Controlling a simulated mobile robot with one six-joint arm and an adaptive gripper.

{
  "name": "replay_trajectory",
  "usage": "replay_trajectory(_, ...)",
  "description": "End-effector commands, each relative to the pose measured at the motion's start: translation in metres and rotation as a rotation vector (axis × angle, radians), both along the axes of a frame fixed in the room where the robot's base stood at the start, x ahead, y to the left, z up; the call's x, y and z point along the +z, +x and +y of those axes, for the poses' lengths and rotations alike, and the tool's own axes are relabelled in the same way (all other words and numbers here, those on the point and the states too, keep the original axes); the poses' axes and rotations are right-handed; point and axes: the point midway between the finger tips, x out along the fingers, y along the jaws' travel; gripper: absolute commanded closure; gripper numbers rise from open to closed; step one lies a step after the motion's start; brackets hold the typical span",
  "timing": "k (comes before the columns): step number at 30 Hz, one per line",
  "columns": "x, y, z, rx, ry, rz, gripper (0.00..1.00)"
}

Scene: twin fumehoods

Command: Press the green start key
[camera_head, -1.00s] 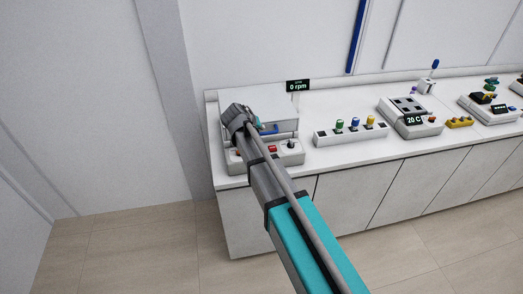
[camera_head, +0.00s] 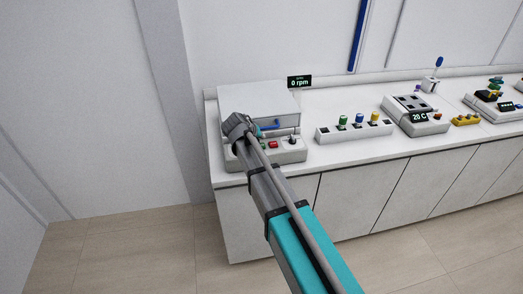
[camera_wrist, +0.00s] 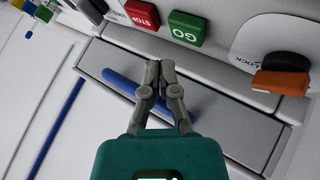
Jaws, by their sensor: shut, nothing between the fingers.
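The green key, marked GO (camera_wrist: 186,28), is on the front panel of a grey machine (camera_head: 258,100), beside a red STOP key (camera_wrist: 143,14). In the wrist view, my gripper (camera_wrist: 160,68) has its fingertips together and empty. They point toward the panel, over the machine's blue bar, and appear apart from the green key, just below it in the picture. In the head view, my arm covers part of the machine's front and hides the fingertips. The red key (camera_head: 273,144) shows to the right of the wrist.
An orange lock lever (camera_wrist: 280,82) is right of the green key in the wrist view. A blue bar (camera_wrist: 120,82) lies beside the fingers. A rack with coloured caps (camera_head: 354,132) and a heater reading 20 C (camera_head: 415,117) stand farther right on the bench.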

Motion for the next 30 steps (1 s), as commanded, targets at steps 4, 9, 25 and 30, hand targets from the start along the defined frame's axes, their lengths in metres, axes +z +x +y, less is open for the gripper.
replay_trajectory(4, -0.011, 0.0001, -0.0002, 0.0, 0.0, 0.0, 1.0)
replay_trajectory(9, -0.0144, 0.0002, -0.0005, 0.0, 0.0, 0.0, 1.0)
replay_trajectory(25, -0.0142, 0.0003, -0.0009, -0.002, 0.0, 0.0, 1.0)
replay_trajectory(30, -0.0142, 0.0003, -0.001, -0.002, 0.0, 0.0, 1.0)
